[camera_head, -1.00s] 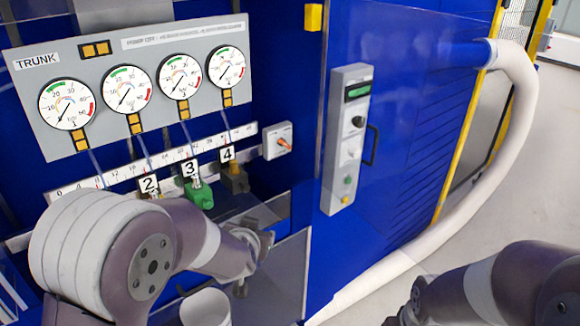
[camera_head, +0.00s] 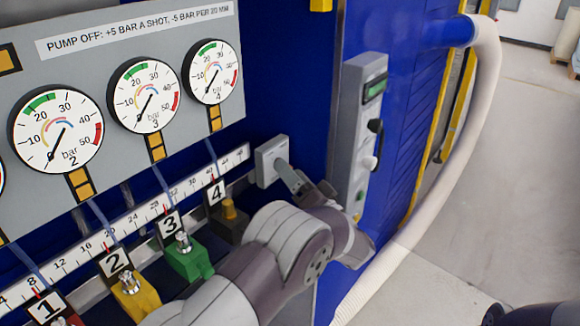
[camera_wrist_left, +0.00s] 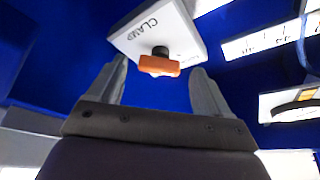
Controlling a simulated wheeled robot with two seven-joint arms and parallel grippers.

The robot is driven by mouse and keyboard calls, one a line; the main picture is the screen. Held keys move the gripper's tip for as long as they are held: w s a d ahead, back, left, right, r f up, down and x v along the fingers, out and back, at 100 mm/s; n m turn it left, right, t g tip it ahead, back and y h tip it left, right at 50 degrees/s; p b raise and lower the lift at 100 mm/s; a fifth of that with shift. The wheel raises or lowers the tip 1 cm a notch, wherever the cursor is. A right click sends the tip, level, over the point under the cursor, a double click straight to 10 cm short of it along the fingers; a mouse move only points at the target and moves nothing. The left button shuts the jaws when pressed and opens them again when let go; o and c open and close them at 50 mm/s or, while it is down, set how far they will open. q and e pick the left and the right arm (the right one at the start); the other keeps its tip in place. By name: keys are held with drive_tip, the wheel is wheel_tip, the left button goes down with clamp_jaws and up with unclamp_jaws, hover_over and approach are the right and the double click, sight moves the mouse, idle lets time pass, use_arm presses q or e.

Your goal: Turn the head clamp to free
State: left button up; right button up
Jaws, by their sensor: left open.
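The head clamp is a pale box (camera_head: 271,161) on the blue wall at the right end of the numbered scale. In the left wrist view the box (camera_wrist_left: 184,30) reads "CLAMP" and carries an orange knob (camera_wrist_left: 160,66) on a dark stem. My left gripper (camera_head: 290,178) is at the front of this box, and its fingers hide the knob in the head view. In the left wrist view my left gripper (camera_wrist_left: 160,78) is open, with one finger on each side of the orange knob and visible gaps between. My right gripper is not in view.
A gauge panel (camera_head: 112,28) is above the scale (camera_head: 140,218). Numbered coloured blocks, such as the green one (camera_head: 188,262), sit below, close to my left arm. A grey control box (camera_head: 362,120) stands right of the clamp. A thick white hose (camera_head: 487,100) curves at right.

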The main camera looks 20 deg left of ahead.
use_arm(q)
drive_tip(key=shift+x, duration=0.85)
drive_tip(key=shift+s+f, duration=0.1)
drive_tip(key=shift+c, duration=0.4)
drive_tip(key=c, duration=1)
drive_tip(key=shift+o, duration=0.2)
drive_tip(key=shift+r+m+g+h+p, duration=0.2)
drive_tip(key=shift+m+g+h+p, duration=0.55)
drive_tip(key=shift+m+p, duration=2.95)
drive_tip(key=shift+r+m+g+h+p, duration=0.4)
drive_tip(key=shift+m+h+p, duration=1.15)
drive_tip(key=shift+p, duration=3.7)
drive_tip(key=shift+r+m+g+h+p, duration=0.1)
drive_tip(key=shift+m+g+h+p, duration=0.45)
drive_tip(key=shift+m+p, duration=3.4)
drive_tip(key=shift+f+n+y+p, duration=0.1)
drive_tip(key=shift+n+y+p, duration=0.15)
drive_tip(key=shift+n+p, duration=0.3)
